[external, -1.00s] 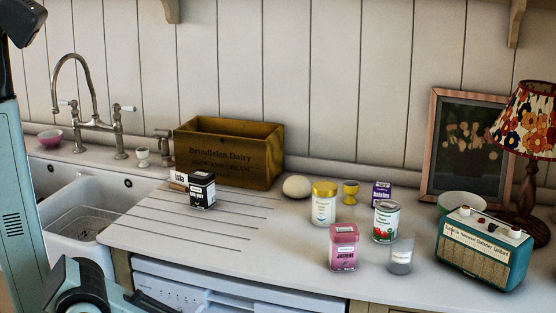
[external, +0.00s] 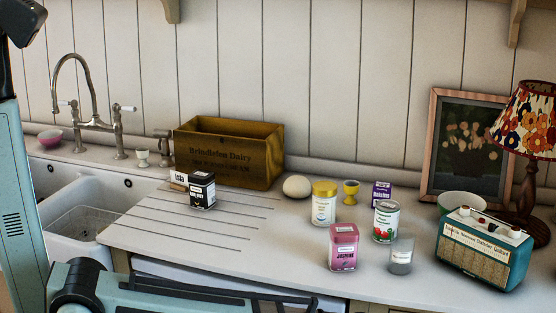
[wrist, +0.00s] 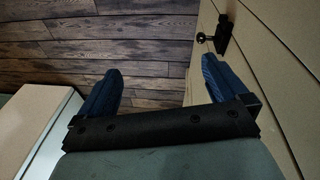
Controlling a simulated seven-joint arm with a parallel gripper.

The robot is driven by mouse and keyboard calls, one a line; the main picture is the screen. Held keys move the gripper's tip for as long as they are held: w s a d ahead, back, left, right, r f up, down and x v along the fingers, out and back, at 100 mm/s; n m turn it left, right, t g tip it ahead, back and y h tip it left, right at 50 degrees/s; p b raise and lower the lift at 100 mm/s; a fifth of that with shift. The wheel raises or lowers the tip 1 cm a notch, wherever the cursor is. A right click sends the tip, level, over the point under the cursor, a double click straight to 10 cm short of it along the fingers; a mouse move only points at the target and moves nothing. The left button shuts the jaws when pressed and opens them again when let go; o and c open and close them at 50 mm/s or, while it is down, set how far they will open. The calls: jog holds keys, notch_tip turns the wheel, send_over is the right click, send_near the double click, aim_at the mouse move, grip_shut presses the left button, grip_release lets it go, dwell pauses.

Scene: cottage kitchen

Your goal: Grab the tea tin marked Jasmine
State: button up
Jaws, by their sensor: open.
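The pink tea tin marked Jasmine (external: 343,248) stands upright near the front of the white counter in the external view. A black tin (external: 202,190) with a white label stands further left on the ridged drainboard. My gripper (wrist: 157,85) shows in the wrist view with two blue fingers spread apart and nothing between them. It points down at the wooden floor, and no tin shows in that view. In the external view my arm crosses the lower left in front of the counter; the fingers cannot be made out there.
A teal radio (external: 483,250) is at right, a wooden crate (external: 228,160) behind. The counter left of the tin is clear.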

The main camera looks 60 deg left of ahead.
jog(key=w+d+r+m+t+h, duration=0.1)
jog(key=w+d+r+m, duration=0.2)
jog(key=r, duration=0.5)
jog(key=w+d+r+m+t, duration=0.1)
jog(key=w+d+r, duration=0.4)
jog(key=r, duration=0.4)
notch_tip(320, 180, up, 28)
jog(key=f+m+g+y, duration=0.1)
jog(key=m+y, duration=0.7)
jog(key=m, duration=0.3)
send_over(345, 231)
jog(key=s+d, duration=0.2)
jog(key=d, duration=0.1)
jog(key=x, duration=0.6)
jog(key=shift+w+a+f, duration=0.1)
jog(key=shift+f, duration=0.05)
jog(key=shift+h, duration=0.3)
jog(key=shift+w+x, duration=0.2)
jog(key=shift+x, duration=1.45)
jog(key=shift+w+x, duration=0.2)
jog(key=shift+x, duration=1.4)
jog(key=shift+c, duration=0.3)
